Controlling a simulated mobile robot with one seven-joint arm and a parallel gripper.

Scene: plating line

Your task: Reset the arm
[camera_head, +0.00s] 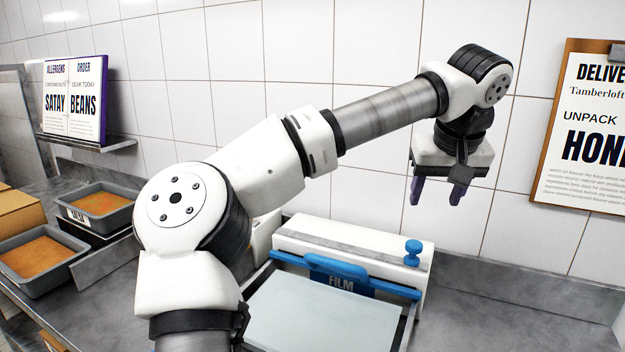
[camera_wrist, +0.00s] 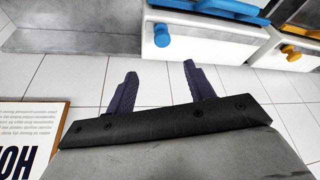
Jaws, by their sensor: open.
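My gripper (camera_head: 437,192) is raised in front of the white tiled wall, to the right of the film sealer and above the level of its top. Its two dark purple fingers point down and stand apart with nothing between them. In the wrist view the gripper (camera_wrist: 158,85) also shows open and empty, with tiles behind the fingers. My arm reaches across the middle of the head view, bent at the elbow, and hides part of the sealer and counter.
A white film sealer (camera_head: 350,257) with a blue bar and blue knob (camera_head: 412,253) stands below my arm. Grey trays of orange food (camera_head: 38,254) stand at left. A notice board (camera_head: 585,130) hangs at right, and a recipe stand (camera_head: 75,98) at left. The right counter (camera_head: 510,300) is clear.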

